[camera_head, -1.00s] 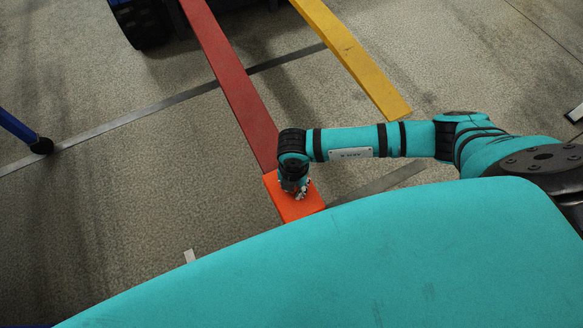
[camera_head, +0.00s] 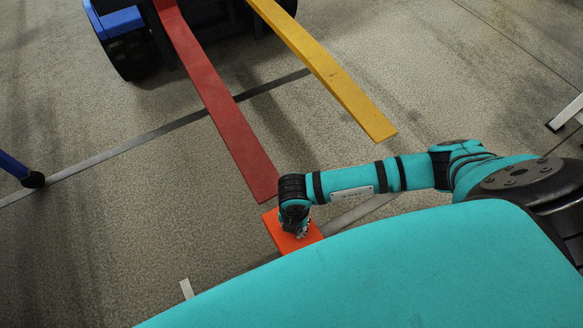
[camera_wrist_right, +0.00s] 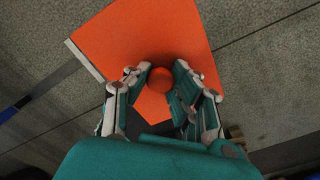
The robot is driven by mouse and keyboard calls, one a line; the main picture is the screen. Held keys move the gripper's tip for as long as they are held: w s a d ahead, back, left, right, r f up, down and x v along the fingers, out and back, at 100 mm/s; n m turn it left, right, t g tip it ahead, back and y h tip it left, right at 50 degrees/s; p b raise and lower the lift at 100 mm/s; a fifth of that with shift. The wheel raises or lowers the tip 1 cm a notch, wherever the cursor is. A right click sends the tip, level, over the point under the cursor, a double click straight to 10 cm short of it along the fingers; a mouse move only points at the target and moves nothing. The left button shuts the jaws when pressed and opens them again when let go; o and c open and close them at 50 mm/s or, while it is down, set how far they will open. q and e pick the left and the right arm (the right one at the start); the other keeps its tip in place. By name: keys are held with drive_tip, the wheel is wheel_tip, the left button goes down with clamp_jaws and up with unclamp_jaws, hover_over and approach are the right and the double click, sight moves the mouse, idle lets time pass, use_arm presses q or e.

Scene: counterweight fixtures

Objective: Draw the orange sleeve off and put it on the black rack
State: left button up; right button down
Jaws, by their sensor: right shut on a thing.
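The orange sleeve (camera_head: 276,232) is a flat block just off the near tip of the red fork (camera_head: 215,95) in the head view, with a narrow gap between them. In the wrist view the sleeve (camera_wrist_right: 150,35) fills the upper middle and carries a round orange knob (camera_wrist_right: 160,79). My right gripper (camera_head: 298,231) is shut on that knob from above; its fingers (camera_wrist_right: 161,85) stand on both sides of it in the wrist view. My arm hides part of the sleeve. I cannot make out the black rack. My left gripper is out of view.
A yellow fork (camera_head: 325,70) runs beside the red one, both from a dark wheeled vehicle with a blue part (camera_head: 117,22) at the top. A blue leg (camera_head: 14,166) stands at the left, a white one (camera_head: 567,113) at the right. The floor between is mostly clear.

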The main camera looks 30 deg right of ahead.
drive_tip(key=shift+s, duration=0.15)
drive_tip(key=shift+r+p, duration=2.8)
drive_tip(key=shift+r, duration=0.25)
